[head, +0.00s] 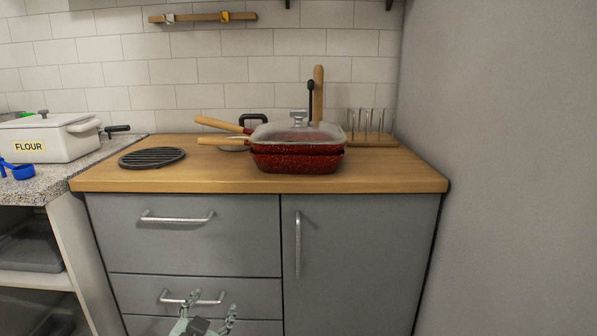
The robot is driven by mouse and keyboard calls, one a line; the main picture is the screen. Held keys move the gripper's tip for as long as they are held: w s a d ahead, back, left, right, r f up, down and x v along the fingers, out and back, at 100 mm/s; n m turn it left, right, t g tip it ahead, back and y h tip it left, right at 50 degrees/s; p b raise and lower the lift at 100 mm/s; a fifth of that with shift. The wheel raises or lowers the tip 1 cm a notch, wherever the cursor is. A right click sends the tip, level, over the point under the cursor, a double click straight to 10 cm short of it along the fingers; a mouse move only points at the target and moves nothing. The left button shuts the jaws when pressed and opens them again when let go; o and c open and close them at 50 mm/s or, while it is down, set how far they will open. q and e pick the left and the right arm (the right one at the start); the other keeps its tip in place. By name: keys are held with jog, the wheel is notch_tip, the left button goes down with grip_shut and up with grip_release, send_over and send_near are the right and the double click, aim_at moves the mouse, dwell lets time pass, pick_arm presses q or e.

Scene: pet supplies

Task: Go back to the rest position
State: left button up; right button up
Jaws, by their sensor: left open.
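My left gripper (212,304) shows at the bottom of the head view, in front of the lower drawers. Its two pale green fingers are spread apart with nothing between them. The rest of the left arm is below the picture. My right gripper is not in view.
A wooden counter (210,179) above grey drawers and a cupboard holds red speckled pans (297,162) with a glass lid, a black trivet (152,158) and a rack (371,130). A white flour container (55,137) and blue scoop (20,171) are left. A grey wall (500,150) stands right.

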pick_arm(q)
jog(key=s+a+f+n+g+y, duration=0.1)
jog(key=s+a+f+g, duration=0.15)
jog(key=s+f, duration=0.45)
jog(key=s+a+f+n+g+y, duration=0.1)
jog(key=s+a+f+g, duration=0.15)
jog(key=s+f, duration=0.5)
jog(key=s+a+f+g, duration=0.1)
jog(key=s+f+g, duration=0.2)
jog(key=s+f, duration=0.3)
jog(key=s+a+f+n+g, duration=0.1)
jog(key=s+f+g, duration=0.3)
jog(key=s+f, duration=0.3)
jog(key=s, duration=0.5)
jog(key=shift+s+a+f+n, duration=0.15)
jog(key=shift+s+f+n, duration=0.15)
jog(key=shift+s, duration=0.1)
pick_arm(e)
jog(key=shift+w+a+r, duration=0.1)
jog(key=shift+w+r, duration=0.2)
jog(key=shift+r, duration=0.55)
